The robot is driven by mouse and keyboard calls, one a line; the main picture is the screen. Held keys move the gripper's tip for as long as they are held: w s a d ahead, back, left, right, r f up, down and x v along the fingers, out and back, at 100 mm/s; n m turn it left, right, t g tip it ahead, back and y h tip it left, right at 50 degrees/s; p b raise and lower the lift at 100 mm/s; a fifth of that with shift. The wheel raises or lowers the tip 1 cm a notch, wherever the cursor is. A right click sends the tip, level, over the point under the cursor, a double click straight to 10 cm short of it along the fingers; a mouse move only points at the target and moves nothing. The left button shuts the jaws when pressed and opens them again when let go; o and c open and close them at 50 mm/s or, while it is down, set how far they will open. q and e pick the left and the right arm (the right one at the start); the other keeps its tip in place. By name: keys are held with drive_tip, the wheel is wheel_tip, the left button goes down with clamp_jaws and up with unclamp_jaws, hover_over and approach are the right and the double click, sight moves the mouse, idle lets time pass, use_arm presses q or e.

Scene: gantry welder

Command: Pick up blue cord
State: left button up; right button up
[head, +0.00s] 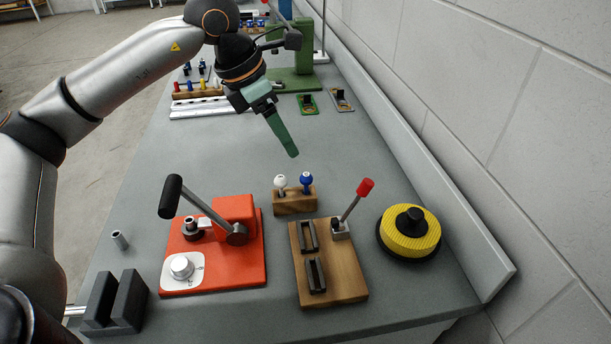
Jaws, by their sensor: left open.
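A small wooden block (295,203) stands on the grey bench, holding a white-topped piece (280,183) and a blue-topped piece (306,181) upright side by side. The blue one is the nearest match I see to the blue cord; no loose cord shows clearly. My left gripper (284,132) is open and empty above the bench, behind the wooden block and apart from it. One green finger shows clearly, pointing down and right; the other is hard to make out. My right gripper is not in view.
In front stand an orange lever press (250,262), a wooden fixture (345,275) with a red-knobbed lever, a yellow round spool (411,240) and a dark slotted block (128,298). A wall runs along the right. The bench middle is clear.

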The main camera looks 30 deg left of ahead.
sight(304, 174)
use_arm(q)
drive_tip(key=x, duration=1.1)
drive_tip(key=shift+s+d+f, duration=0.15)
drive_tip(key=shift+d+f, duration=0.2)
drive_tip(key=shift+f, duration=0.05)
drive_tip(key=shift+c, duration=0.3)
clamp_jaws()
